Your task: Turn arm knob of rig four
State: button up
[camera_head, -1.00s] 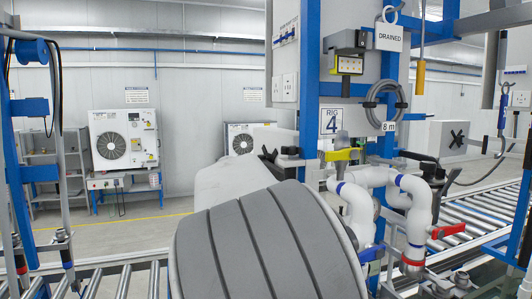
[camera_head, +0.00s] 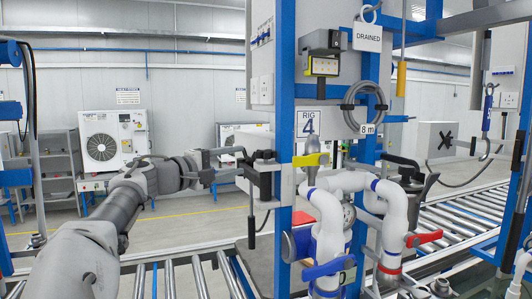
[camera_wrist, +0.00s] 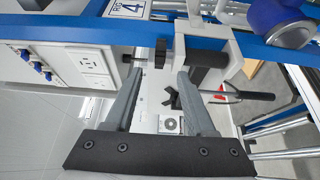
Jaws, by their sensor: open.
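Rig four's panel carries the sign RIG 4 (camera_head: 309,124), which also shows in the wrist view (camera_wrist: 127,8). A dark clamp-like fitting (camera_head: 265,178) sits on the left side of its blue post. A small black knob-like part (camera_head: 242,157) is at the fitting's left end. My gripper (camera_head: 238,163) is open and reaches from the left, its fingertips close to that part. In the wrist view, the fingers (camera_wrist: 160,74) stand apart, with a black winged piece (camera_wrist: 172,98) showing between them. I cannot tell whether either finger touches anything.
White pipes (camera_head: 330,215) with a blue lever (camera_head: 328,268) and a red lever (camera_head: 424,239) stand right of the post. A coiled grey hose (camera_head: 364,108) and the DRAINED tag (camera_head: 367,38) hang above. Roller conveyors (camera_head: 175,278) run below. A fan unit (camera_head: 113,140) stands behind.

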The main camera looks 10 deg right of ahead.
aim_at(258, 156)
jog(key=p+x, duration=0.2)
jog(key=x, duration=0.9)
jog(key=shift+w+d, duration=0.2)
jog(key=shift+d, duration=0.05)
grip_shut()
